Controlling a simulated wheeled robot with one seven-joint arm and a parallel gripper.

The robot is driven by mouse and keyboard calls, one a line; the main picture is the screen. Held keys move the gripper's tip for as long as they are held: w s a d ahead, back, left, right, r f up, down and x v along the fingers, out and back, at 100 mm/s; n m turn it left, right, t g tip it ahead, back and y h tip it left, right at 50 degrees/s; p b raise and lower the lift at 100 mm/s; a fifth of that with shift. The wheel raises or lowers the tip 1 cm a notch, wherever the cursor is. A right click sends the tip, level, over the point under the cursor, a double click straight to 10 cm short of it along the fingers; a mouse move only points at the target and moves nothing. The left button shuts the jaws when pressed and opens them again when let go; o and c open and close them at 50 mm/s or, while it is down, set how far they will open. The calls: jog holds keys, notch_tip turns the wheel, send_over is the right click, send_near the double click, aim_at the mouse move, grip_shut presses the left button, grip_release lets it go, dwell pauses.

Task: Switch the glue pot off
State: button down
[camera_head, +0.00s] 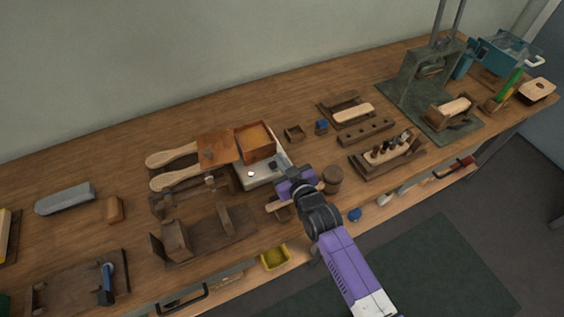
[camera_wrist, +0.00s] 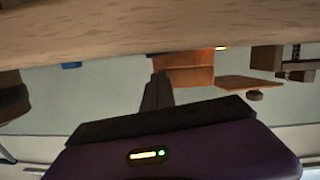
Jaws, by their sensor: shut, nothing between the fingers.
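The glue pot is a square brown box (camera_head: 256,142) with an amber filling, on a pale grey base (camera_head: 262,178). The base front carries a white round spot and a dark knob-like spot; which is the switch is too small to tell. My gripper (camera_head: 284,163) is at the right side of the base, its fingers shut and empty. I cannot tell whether they touch the base. In the wrist view, which is upside down, the shut fingers (camera_wrist: 158,82) point toward the brown box (camera_wrist: 184,72). A small bright yellowish spot (camera_wrist: 221,48) shows at the tabletop edge beside it.
Wooden paddles with a brown plate (camera_head: 215,148) lie left of the pot. A wooden fixture (camera_head: 205,235) stands in front-left, a round mallet-like piece (camera_head: 332,180) to the right. A small blue block (camera_head: 321,127) and a holed bar (camera_head: 366,132) lie behind-right. The workbench back left is clear.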

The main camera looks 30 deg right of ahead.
jog(key=shift+d+f, duration=0.1)
jog(key=shift+f, duration=0.85)
jog(key=shift+f+b, duration=0.1)
jog(key=shift+b, duration=0.3)
